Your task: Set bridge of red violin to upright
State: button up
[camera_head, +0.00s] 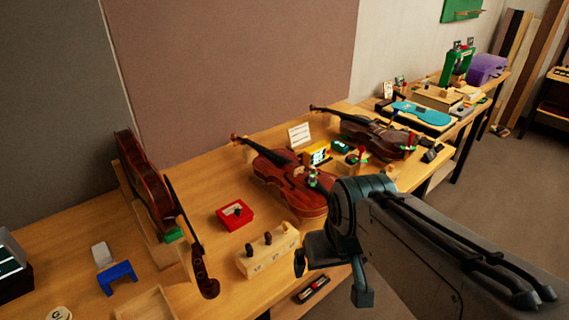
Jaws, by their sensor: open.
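A red-brown violin (290,182) lies face up in the middle of the bench, its scroll to the upper left. A small green item (312,178) shows on its body, partly beside my arm; I cannot tell whether it is the bridge or how that stands. A dark red violin (146,188) rests on its side in a wooden holder at the left. A darker brown violin (372,136) lies further right. Which one is the task's red violin is not certain. My gripper (331,279) is open and empty, in front of the middle violin, near the bench's front edge.
A pale wooden block with dark pegs (267,252) stands just left of my gripper. A red box (235,214) and a blue bracket (117,277) are on the bench. A yellow device (318,153) and a white card (300,134) stand behind the middle violin.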

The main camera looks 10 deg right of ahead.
aim_at(298, 170)
jog(key=k, duration=0.4)
jog(key=z, duration=0.95)
jog(key=i, duration=1.15)
jog(key=u, duration=0.8)
